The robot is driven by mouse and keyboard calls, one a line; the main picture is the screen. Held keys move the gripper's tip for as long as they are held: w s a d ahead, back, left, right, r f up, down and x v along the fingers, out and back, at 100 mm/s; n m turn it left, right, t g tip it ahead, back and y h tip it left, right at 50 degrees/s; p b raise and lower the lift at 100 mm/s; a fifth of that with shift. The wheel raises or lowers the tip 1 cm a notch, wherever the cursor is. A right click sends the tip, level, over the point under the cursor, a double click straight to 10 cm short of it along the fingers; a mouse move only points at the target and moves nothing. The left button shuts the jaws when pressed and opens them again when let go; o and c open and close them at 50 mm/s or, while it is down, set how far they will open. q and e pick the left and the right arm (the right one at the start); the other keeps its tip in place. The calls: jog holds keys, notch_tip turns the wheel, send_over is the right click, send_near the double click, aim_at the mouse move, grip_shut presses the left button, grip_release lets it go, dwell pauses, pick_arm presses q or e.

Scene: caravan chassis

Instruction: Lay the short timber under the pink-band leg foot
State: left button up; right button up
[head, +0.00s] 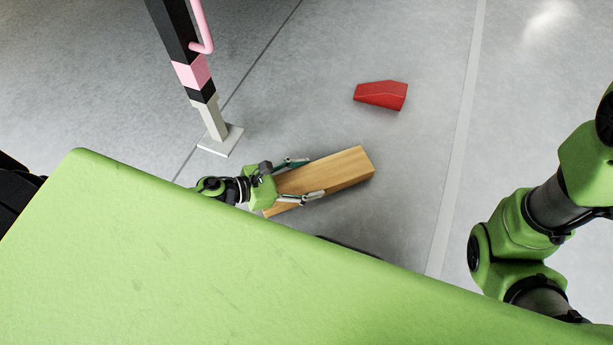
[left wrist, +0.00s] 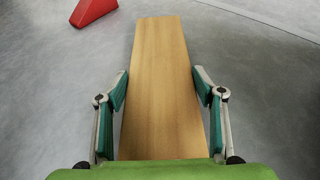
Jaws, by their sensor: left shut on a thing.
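The short timber (head: 345,167) is a plain wooden block in the middle of the head view. My left gripper (head: 309,178) is shut on it, a finger along each long side. In the left wrist view the timber (left wrist: 163,75) runs away from me between the two fingers (left wrist: 162,92). Whether it touches the floor I cannot tell. The pink-band leg (head: 191,72) comes down at the upper left and ends in a flat pale foot (head: 221,141). The foot is left of the timber and apart from it. My right gripper is not in view.
A red wedge-shaped block (head: 381,95) lies on the grey floor beyond the timber; it also shows in the left wrist view (left wrist: 92,10). A pale line (head: 458,140) crosses the floor at the right. The floor between the foot and the red block is clear.

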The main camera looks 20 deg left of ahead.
pick_arm(q)
jog(key=shift+w+f+b, duration=0.1)
jog(key=shift+f+b, duration=0.35)
jog(key=shift+b, duration=0.05)
jog(key=o, duration=1.7)
jog(key=shift+o, duration=0.3)
jog(key=shift+f, duration=0.1)
jog(key=v, duration=1.2)
